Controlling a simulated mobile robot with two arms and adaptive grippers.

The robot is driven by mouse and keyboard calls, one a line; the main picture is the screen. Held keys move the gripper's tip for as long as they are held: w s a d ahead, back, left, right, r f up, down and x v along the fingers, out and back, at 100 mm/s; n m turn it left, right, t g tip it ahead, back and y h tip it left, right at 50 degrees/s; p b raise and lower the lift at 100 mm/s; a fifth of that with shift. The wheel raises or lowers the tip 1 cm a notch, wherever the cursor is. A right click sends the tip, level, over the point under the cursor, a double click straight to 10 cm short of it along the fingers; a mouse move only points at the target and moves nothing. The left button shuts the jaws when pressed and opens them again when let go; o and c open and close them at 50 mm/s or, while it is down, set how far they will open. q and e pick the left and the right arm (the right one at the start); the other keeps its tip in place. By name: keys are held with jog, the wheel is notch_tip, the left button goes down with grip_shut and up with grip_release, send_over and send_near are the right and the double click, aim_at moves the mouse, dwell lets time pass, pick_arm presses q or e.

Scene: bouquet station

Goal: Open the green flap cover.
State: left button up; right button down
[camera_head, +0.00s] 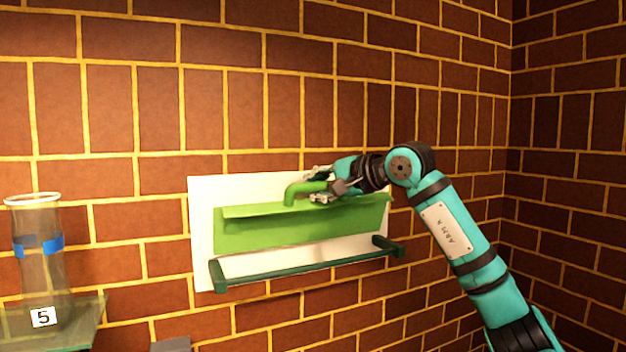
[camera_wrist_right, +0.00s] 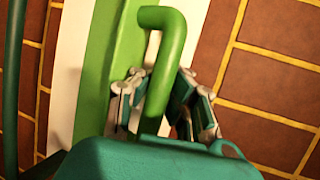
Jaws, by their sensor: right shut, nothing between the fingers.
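The green flap cover (camera_head: 300,231) is on a white plate (camera_head: 203,240) on the brick wall. A lighter green lip runs along its upper part; I cannot tell whether it stands ajar. Its bent green handle (camera_head: 300,190) rises near the upper edge, and also shows in the right wrist view (camera_wrist_right: 163,50). My right gripper (camera_head: 320,186) is at the handle from the right, shut with nothing held. In the right wrist view its finger parts (camera_wrist_right: 160,103) show on both sides of the handle, which hides part of the space there. My left gripper is not in view.
A dark green rail (camera_head: 310,264) juts out along the plate's bottom edge, below the flap. A glass vase (camera_head: 40,275) with a blue band stands on a glass shelf (camera_head: 85,325) at the lower left, by a label "5". The wall right of the plate is bare.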

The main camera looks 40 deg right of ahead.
aim_at(309, 213)
jog(key=shift+w+d+r+m+g+p, duration=0.2)
jog(key=shift+w+r+g+p, duration=0.15)
jog(key=shift+w+r, duration=0.15)
jog(key=shift+w+d+r+m+g+p, duration=0.1)
jog(key=shift+w+d+r+g+p, duration=0.05)
jog(key=shift+w+r+g+p, duration=0.3)
jog(key=shift+w+f, duration=0.1)
jog(key=shift+w, duration=0.15)
jog(key=shift+d, duration=0.1)
jog(key=c, duration=1.2)
grip_release()
jog(key=shift+s, duration=0.5)
